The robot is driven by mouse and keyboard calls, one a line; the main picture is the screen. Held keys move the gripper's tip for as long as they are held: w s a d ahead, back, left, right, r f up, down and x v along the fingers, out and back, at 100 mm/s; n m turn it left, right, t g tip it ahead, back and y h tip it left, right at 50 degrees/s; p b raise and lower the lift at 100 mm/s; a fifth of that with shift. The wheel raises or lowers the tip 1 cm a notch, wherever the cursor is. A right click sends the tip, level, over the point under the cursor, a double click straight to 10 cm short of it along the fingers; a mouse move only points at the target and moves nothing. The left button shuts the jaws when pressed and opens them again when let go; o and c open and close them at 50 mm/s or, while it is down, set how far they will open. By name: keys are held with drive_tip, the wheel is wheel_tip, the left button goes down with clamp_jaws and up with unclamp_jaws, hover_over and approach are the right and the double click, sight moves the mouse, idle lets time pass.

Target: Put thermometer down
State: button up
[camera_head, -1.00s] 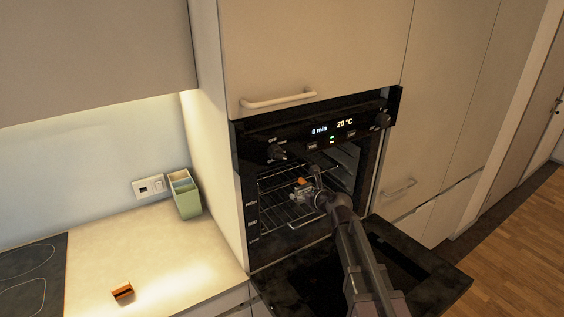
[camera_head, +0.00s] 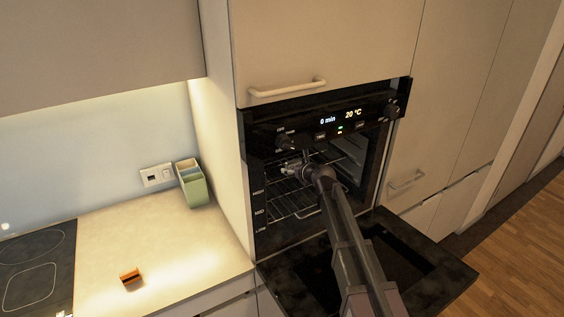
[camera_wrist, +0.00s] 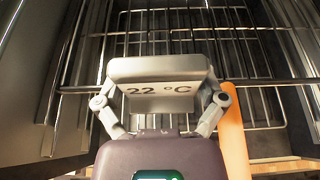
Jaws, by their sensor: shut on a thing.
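The thermometer (camera_wrist: 160,92) is a grey piece reading "22 °C" in the wrist view. My gripper (camera_wrist: 160,70) is shut on it, with a finger at each side. In the head view my gripper (camera_head: 291,168) is inside the open oven, over the wire racks (camera_head: 285,202). My own arm partly hides it, and I cannot make out the thermometer there. The wrist view shows rack bars (camera_wrist: 255,90) behind the thermometer; I cannot tell whether it touches them. An orange strip (camera_wrist: 233,130) stands just right of the gripper; I cannot tell what it belongs to.
The oven door (camera_head: 425,255) is folded down beneath my arm. The oven panel (camera_head: 340,120) reads "0 min" and "20 °C". A hob (camera_head: 35,265) is at left.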

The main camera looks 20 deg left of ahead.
sight(282, 167)
drive_tip(key=shift+w+a, duration=1.05)
drive_tip(key=shift+a, duration=0.15)
drive_tip(key=shift+w+a, duration=0.2)
drive_tip(key=w+a, duration=0.2)
drive_tip(key=shift+w+a, duration=0.15)
drive_tip(key=shift+a, duration=0.15)
drive_tip(key=shift+w+a+f+b, duration=0.1)
drive_tip(key=shift+a+f+b, duration=0.15)
drive_tip(key=shift+f+b, duration=0.4)
drive_tip(key=shift+f, duration=0.15)
drive_tip(key=shift+f, duration=0.1)
drive_tip(key=o, duration=0.8)
